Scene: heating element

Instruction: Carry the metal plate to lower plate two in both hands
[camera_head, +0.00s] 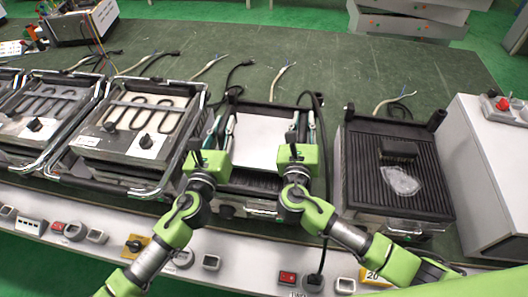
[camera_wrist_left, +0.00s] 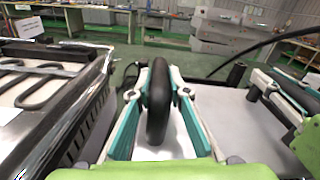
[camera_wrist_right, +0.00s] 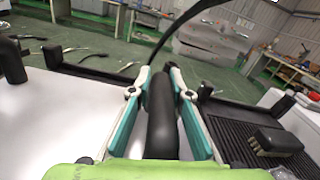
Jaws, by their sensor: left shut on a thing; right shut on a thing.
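The metal plate (camera_head: 264,140) is a pale flat sheet with a dark upright handle at each side. It lies over, or just above, the middle grill unit; I cannot tell whether it touches. My left gripper (camera_head: 219,130) is shut on the plate's left handle, a thick black grip that shows in the left wrist view (camera_wrist_left: 158,100). My right gripper (camera_head: 297,130) is shut on the right handle, which shows in the right wrist view (camera_wrist_right: 160,115). The plate's surface also shows in the left wrist view (camera_wrist_left: 235,120). Much of the unit beneath is hidden.
Units with heating coils (camera_head: 140,115) stand to the left. A white box (camera_head: 485,160) is at far right. The green table behind (camera_head: 340,70) is mostly clear, with loose cables.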

